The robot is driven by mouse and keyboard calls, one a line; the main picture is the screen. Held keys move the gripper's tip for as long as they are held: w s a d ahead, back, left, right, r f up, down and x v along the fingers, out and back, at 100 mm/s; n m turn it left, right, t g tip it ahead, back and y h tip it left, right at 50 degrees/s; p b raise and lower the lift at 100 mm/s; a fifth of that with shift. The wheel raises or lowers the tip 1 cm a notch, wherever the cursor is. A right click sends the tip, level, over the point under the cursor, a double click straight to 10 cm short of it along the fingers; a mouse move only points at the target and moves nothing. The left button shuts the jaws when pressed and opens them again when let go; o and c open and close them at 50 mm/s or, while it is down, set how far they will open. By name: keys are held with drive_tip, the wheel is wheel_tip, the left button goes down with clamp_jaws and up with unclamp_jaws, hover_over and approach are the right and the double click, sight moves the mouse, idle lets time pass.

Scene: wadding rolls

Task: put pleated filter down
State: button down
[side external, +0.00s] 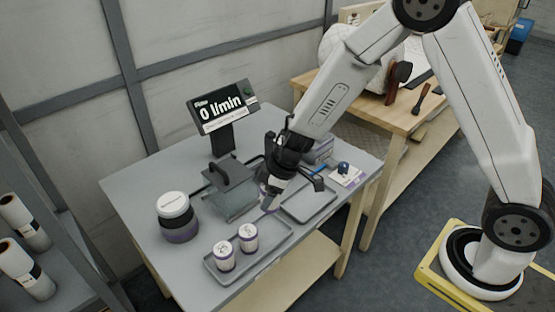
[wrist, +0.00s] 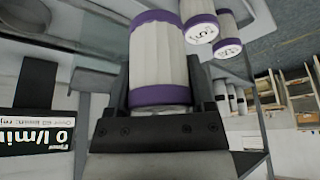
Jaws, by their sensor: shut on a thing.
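My gripper (side external: 277,187) is shut on a pleated filter (wrist: 158,60), a white ribbed cylinder with purple end bands. In the side view the held filter (side external: 268,197) is partly hidden by my gripper, above the table between two grey trays. Whether it touches anything below is unclear. Two similar filters stand upright in the left tray (side external: 238,273): one in front (side external: 224,257), one behind (side external: 248,238). They also show in the wrist view, at its top right (wrist: 200,22) (wrist: 229,35). The right tray (side external: 310,207) looks empty where visible.
A white-and-purple tub (side external: 177,217) stands at left.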

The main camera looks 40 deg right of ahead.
drive_tip(key=shift+d, duration=0.1)
drive_tip(key=w+d+r, duration=0.1)
drive_tip(key=d+r, duration=0.1)
drive_tip(key=d, duration=0.4)
drive_tip(key=w+d+r, duration=0.1)
drive_tip(key=d, duration=0.5)
drive_tip(key=shift+w+r, duration=0.35)
drive_tip(key=shift+w+d, duration=0.1)
drive_tip(key=shift+w+d+f, duration=0.1)
drive_tip(key=shift+w+f, duration=1.45)
drive_tip(key=shift+w, duration=0.65)
drive_tip(key=shift+w+d+f, duration=0.1)
drive_tip(key=shift+w+f, duration=1.45)
drive_tip(key=shift+w, duration=0.7)
drive_tip(key=shift+w+d+f, duration=0.1)
drive_tip(key=shift+w+f, duration=1.45)
drive_tip(key=shift+w, duration=0.65)
drive_tip(key=shift+f, duration=0.1)
